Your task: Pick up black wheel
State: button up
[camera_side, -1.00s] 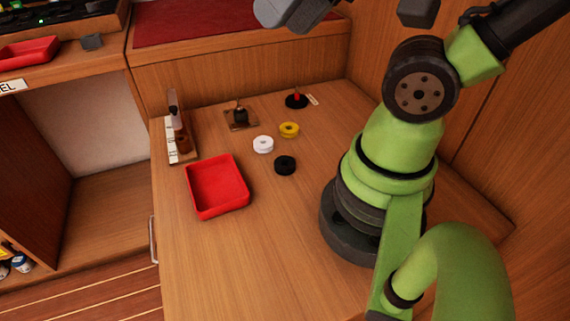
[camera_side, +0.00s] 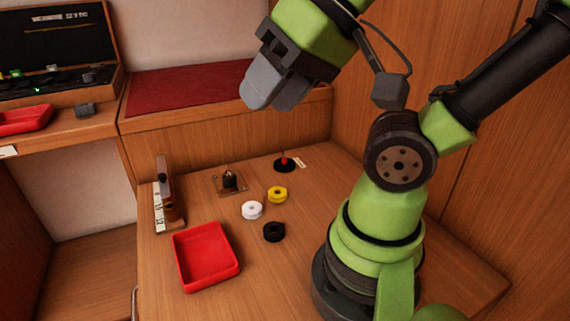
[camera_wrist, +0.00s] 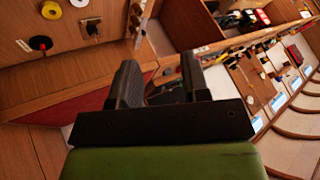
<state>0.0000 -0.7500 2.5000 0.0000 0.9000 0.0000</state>
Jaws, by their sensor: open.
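The black wheel (camera_side: 273,232) lies flat on the wooden table, right of the red tray and below the white wheel in the side view. The wrist view does not show it. My gripper (camera_side: 270,98) is high above the table's back edge, well apart from the wheel, open and empty. Its two fingers also show in the wrist view (camera_wrist: 158,82), with nothing between them.
A white wheel (camera_side: 252,210) and a yellow wheel (camera_side: 277,194) lie close behind the black one. An open red tray (camera_side: 206,256) sits to the left. A small post on a plate (camera_side: 229,180), a red-tipped stand (camera_side: 284,164) and an upright tool (camera_side: 166,193) stand farther back.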

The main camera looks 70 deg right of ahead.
jog(key=o, duration=0.6)
jog(key=n+g+h, duration=0.2)
jog(key=n+g, duration=0.5)
jog(key=n, duration=0.1)
send_over(276, 225)
notch_tip(276, 225, down, 22)
jog(key=shift+s+a+f, duration=0.1)
jog(key=shift+a+f, duration=0.05)
jog(key=shift+f, duration=1.35)
jog(key=shift+a+f, duration=0.15)
jog(key=shift+f, duration=1.4)
jog(key=shift+s+a+f, duration=0.1)
jog(key=shift+a+f, duration=0.05)
jog(key=shift+f, duration=1.35)
